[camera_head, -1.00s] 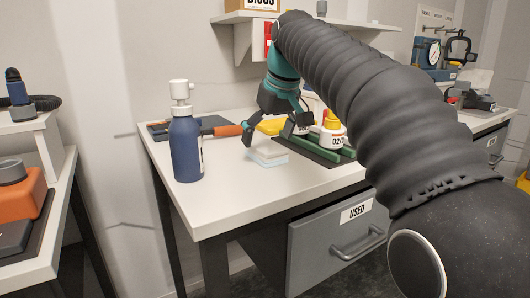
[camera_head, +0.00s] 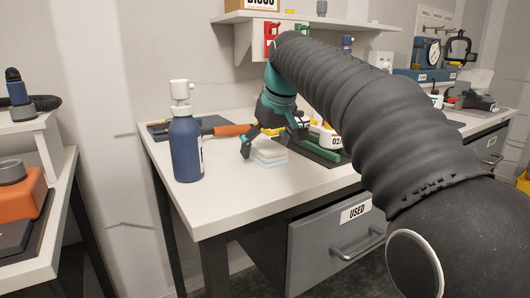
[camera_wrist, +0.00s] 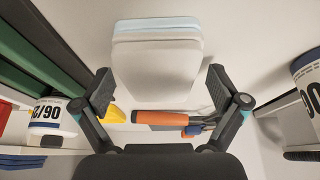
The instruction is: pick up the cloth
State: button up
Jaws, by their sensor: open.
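The cloth (camera_head: 269,157) is a small folded stack, white above and pale blue below, lying on the white bench top. In the wrist view the cloth (camera_wrist: 157,62) fills the upper middle, ahead of my fingers and between their lines. My gripper (camera_head: 272,146) is open and just above and behind the cloth in the head view. In the wrist view my gripper (camera_wrist: 160,95) has its two fingers spread to either side of the cloth's near end, holding nothing. The far fingertip is partly hidden in the head view.
A blue bottle (camera_head: 186,148) stands left of the cloth. An orange-handled tool (camera_head: 230,130) lies behind it. A green rack (camera_head: 322,153) with white-labelled bottles is close on the right. The bench front by the grey "USED" drawer (camera_head: 337,246) is clear.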

aim_at(262, 143)
dwell(0.3)
jog(key=c, duration=1.2)
jog(key=shift+c, duration=0.2)
jog(key=shift+r, duration=0.6)
notch_tip(262, 143, up, 4)
jog(key=shift+f, duration=0.25)
jog(key=s+d+r, duration=0.2)
jog(key=d+r, duration=0.4)
jog(key=d, duration=0.5)
jog(key=shift+d+r, duration=0.25)
jog(key=shift+r, duration=0.1)
jog(key=shift+s, duration=0.1)
jog(key=o, duration=0.4)
jog(key=shift+c, duration=1.4)
